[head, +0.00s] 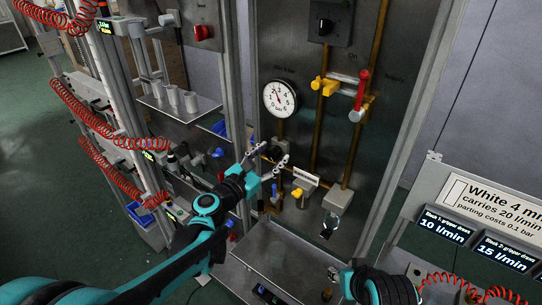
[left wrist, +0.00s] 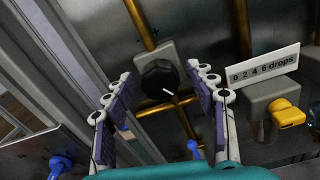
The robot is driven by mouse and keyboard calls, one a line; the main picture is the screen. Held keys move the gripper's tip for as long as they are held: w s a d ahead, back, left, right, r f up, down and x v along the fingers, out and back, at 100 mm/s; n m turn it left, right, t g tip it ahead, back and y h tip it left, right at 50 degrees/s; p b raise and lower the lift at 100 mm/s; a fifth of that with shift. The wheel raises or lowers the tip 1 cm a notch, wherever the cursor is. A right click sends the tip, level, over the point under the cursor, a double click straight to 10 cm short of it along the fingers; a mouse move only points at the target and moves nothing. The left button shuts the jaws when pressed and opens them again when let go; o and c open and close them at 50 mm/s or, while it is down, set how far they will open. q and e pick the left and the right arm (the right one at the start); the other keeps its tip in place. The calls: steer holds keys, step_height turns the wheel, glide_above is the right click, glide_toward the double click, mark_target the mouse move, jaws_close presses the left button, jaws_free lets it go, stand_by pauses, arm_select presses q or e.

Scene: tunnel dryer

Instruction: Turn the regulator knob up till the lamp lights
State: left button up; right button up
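The black regulator knob (left wrist: 160,78), with a white pointer mark, sits on a grey block on a brass pipe in the left wrist view. My left gripper (left wrist: 162,88) is open, its purple-padded fingers on either side of the knob with gaps visible. In the head view my left gripper (head: 270,164) is at the panel below the round gauge (head: 280,98), partly covering the knob. My right arm shows at the bottom of the head view; its gripper (head: 333,274) is only partly visible and its opening is unclear. I cannot make out a lit lamp.
A yellow valve (head: 325,86) and red lever (head: 361,90) are on the pipes above right. A yellow tap (left wrist: 286,112) stands right of the knob, under a drops scale (left wrist: 264,68). A black switch (head: 324,26) is higher up. A metal shelf (head: 285,262) lies below.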

arm_select(q)
steer(key=v, duration=1.2)
steer(key=s+f+m+g+y+b, duration=0.25)
steer(key=s+f+m+b, duration=0.2)
steer(key=f+m, duration=0.4)
steer(key=s+f+m+g+y+b, duration=0.25)
steer(key=s+f+m, duration=0.25)
steer(key=f+m, duration=0.35)
steer(key=s+a+f+m+g+y+b, duration=0.2)
steer(key=s+a+f+m+y+b, duration=0.2)
steer(key=s+a+f+m, duration=0.4)
steer(key=a+m+y, duration=0.1)
steer(key=a+m, duration=0.1)
steer(key=shift+s+a+f+g+b, duration=0.2)
steer(key=shift+a+f+g+b, duration=0.1)
steer(key=shift+g, duration=0.1)
